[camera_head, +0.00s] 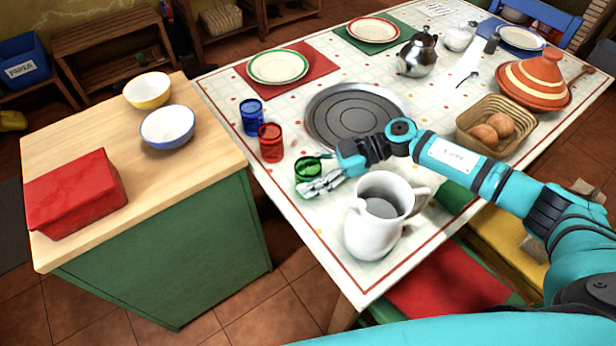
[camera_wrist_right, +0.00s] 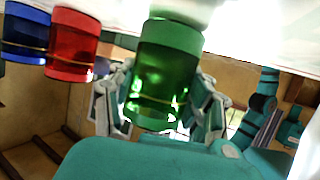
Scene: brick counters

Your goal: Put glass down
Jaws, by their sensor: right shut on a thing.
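A green glass (camera_head: 308,169) is at the left edge of the patterned table, in line with the red and blue glasses. My right gripper (camera_head: 322,183) is shut on it. In the right wrist view the green glass (camera_wrist_right: 163,75) stands between the fingers (camera_wrist_right: 160,100), with the fingers on both sides. I cannot tell whether its base touches the table. The red glass (camera_head: 270,142) and the blue glass (camera_head: 252,117) stand just behind it; they also show at the left of the right wrist view. My left gripper is not in view.
A white pitcher (camera_head: 381,215) stands close in front of my right gripper. A round dark tray (camera_head: 355,112) lies behind it. The table (camera_head: 330,262) has free room at its near corner. A wooden-topped counter (camera_head: 200,185) with two bowls and a red box stands to the left.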

